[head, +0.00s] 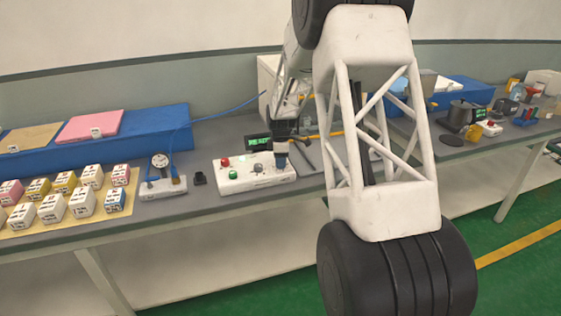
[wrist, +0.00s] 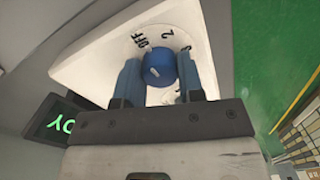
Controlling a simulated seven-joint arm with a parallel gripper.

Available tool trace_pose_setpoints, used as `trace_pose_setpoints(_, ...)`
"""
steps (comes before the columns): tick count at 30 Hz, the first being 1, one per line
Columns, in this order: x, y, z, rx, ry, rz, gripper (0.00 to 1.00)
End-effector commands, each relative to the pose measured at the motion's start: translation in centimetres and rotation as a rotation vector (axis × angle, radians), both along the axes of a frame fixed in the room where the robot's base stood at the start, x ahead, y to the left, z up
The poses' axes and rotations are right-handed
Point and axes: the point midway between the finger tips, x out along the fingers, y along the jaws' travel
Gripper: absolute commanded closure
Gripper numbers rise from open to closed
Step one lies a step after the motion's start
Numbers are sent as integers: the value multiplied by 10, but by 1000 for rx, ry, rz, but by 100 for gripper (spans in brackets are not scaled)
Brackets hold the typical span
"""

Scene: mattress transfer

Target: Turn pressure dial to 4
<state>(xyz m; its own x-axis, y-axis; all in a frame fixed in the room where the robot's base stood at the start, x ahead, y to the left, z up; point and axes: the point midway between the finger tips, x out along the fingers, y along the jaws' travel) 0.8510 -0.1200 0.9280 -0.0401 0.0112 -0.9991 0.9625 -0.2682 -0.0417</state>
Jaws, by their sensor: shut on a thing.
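The pressure dial is a round blue knob (wrist: 161,67) with a short white mark, on a white panel (wrist: 105,58) in the wrist view. "OFF", "2" and part of another number show around it; the rest of the scale is hidden by my gripper. My gripper (wrist: 159,72) has one blue-grey finger on each side of the knob and is shut on it. In the head view my gripper (head: 282,150) reaches down to the right end of the white control box (head: 240,184), and the knob cannot be made out clearly there.
The control box also carries a red button (head: 225,162), a green button (head: 233,174) and a grey round part (head: 258,168). A green-lit display (head: 257,143) stands behind it. A gauge (head: 160,160) on a grey base stands left, beyond a small black block (head: 200,178).

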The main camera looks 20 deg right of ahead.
Motion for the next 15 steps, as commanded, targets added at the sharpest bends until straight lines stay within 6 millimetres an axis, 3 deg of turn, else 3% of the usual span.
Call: trace_pose_setpoints(15,0,-1,0,0,1,-393,88)
